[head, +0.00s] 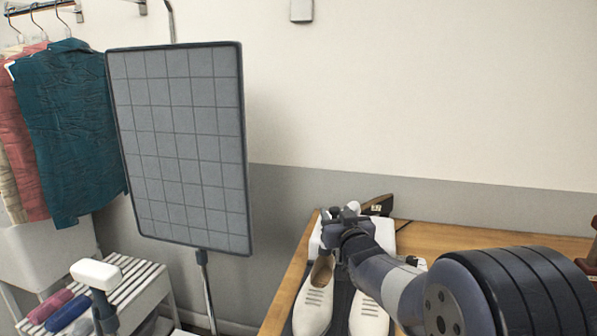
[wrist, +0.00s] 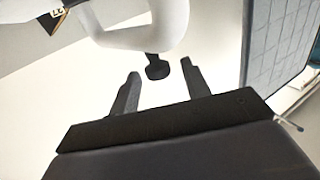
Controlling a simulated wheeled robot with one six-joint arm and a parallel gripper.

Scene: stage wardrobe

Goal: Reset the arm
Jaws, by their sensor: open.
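My arm reaches from the lower right over the wooden table. My gripper (head: 340,213) is near the table's back left. In the wrist view my gripper (wrist: 160,69) shows two dark fingers spread apart with nothing held between them. A white rounded object (wrist: 150,28) with a dark knob lies just beyond the fingertips; I cannot tell whether they touch it. A pair of white shoes, a left one (head: 313,305) and a partly hidden right one (head: 368,316), stands on a dark mat below my arm.
A dark wedge-shaped item (head: 378,205) with a small label is by the wall. A grey gridded panel (head: 180,145) on a stand is left of the table (head: 440,237). Garments (head: 68,130) hang at far left above a slatted rack (head: 130,288) holding rolled cloths (head: 68,314).

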